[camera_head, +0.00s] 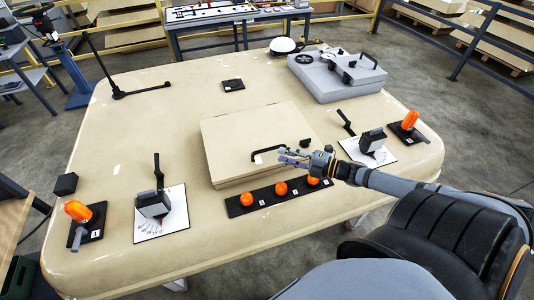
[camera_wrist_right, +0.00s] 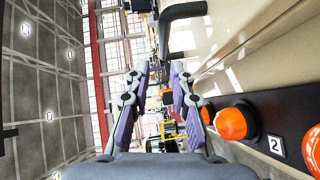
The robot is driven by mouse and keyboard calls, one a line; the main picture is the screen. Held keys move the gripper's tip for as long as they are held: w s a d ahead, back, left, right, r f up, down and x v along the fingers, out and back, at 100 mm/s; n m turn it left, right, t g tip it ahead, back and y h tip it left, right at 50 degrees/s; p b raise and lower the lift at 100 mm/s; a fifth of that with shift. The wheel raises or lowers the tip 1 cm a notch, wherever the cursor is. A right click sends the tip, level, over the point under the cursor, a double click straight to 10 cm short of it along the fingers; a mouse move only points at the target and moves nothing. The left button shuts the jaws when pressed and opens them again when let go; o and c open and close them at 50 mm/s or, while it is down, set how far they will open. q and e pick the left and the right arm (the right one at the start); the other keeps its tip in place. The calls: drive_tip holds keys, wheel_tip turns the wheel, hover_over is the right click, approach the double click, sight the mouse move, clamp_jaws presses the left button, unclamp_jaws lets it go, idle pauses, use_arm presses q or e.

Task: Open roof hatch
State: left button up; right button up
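A beige hinged-looking panel (camera_head: 240,130) lies on the middle of the beige trolley top and appears shut. A black bar handle (camera_head: 268,151) sits near its front right; a black curved handle also shows at the top of the right wrist view (camera_wrist_right: 183,12). A grey box with a lid and black fittings (camera_head: 335,75) stands at the back right. I cannot tell from labels which is the roof hatch. My right gripper (camera_head: 283,156) is open and empty, its fingers by the right end of the bar handle; contact cannot be told. My left gripper is not in view.
Several orange buttons (camera_head: 280,188) stand on a black strip in front of the panel, just below my right gripper. Levers on white plates (camera_head: 160,205) (camera_head: 368,150) and orange knobs (camera_head: 78,210) (camera_head: 410,119) stand at both sides. A black seat (camera_head: 440,235) is at the right front.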

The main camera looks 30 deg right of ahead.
sight(266, 150)
drive_tip(key=w+b, duration=0.1)
drive_tip(key=w+a+f, duration=0.1)
drive_tip(key=shift+w+f+b, duration=0.3)
drive_tip(key=shift+b, duration=0.1)
drive_tip(key=shift+w+a+f+b, duration=0.2)
drive_tip(key=shift+w+b, duration=0.2)
drive_tip(key=shift+w, duration=0.15)
drive_tip(key=shift+w+a+f+b, duration=0.2)
drive_tip(key=shift+w+b, duration=0.15)
drive_tip(key=shift+w, duration=0.15)
drive_tip(key=b+x, duration=0.1)
drive_tip(key=x, duration=0.1)
drive_tip(key=b+x, duration=0.1)
drive_tip(key=shift+r+b, duration=0.3)
drive_tip(key=shift+b, duration=0.05)
drive_tip(key=shift+r, duration=0.25)
drive_tip(key=shift+w, duration=0.1)
drive_tip(key=c, duration=0.4)
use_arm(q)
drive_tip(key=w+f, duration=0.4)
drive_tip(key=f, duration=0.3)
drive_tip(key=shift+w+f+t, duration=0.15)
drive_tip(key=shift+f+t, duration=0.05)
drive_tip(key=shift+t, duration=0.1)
use_arm(e)
clamp_jaws()
